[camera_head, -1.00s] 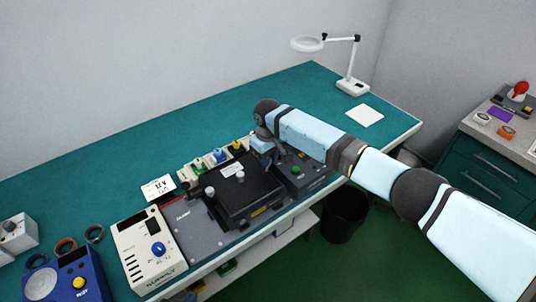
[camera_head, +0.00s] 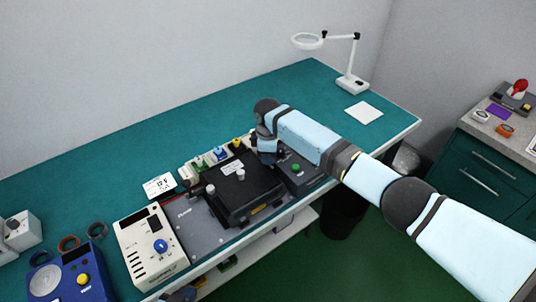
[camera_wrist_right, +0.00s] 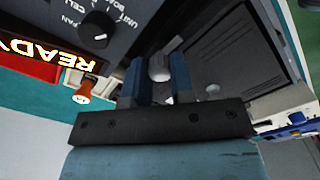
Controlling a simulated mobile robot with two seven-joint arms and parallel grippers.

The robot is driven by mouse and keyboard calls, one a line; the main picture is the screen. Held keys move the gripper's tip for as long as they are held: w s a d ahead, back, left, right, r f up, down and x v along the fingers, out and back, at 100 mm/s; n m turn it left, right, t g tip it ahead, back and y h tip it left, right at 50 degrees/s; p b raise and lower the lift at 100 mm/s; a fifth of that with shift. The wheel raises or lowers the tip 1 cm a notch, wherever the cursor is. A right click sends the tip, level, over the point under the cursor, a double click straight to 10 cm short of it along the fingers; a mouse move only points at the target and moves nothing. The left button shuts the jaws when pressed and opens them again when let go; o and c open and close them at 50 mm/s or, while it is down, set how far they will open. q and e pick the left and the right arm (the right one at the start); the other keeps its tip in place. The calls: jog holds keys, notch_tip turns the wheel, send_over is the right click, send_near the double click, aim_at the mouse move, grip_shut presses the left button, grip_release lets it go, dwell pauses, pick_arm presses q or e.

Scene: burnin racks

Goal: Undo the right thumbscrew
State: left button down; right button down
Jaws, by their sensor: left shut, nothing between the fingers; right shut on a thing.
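A dark test fixture with a black lid (camera_head: 250,197) sits on the bench. A pale thumbscrew (camera_head: 211,189) shows at its left side, and another pale knob (camera_head: 240,175) stands on the lid. My right gripper (camera_head: 265,157) is low over the fixture's right side and hides the right thumbscrew in the head view. In the right wrist view my right gripper (camera_wrist_right: 158,82) is shut on the right thumbscrew (camera_wrist_right: 158,66), a pale round knob between the blue fingers. My left gripper (camera_head: 182,294) shows only as a dark part at the bottom edge; its fingers are barely visible.
A cream supply box (camera_head: 150,246) and a blue box (camera_head: 68,282) stand left of the fixture. A dark box with a green button (camera_head: 296,168) stands to its right. A magnifier lamp (camera_head: 352,82) stands at the back right.

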jog(key=shift+n, duration=0.3)
dwell(0.4)
jog(key=c, duration=1)
grip_release()
notch_tip(320, 180, up, 14)
jog(key=shift+f+b, duration=0.1)
jog(key=shift+b, duration=0.6)
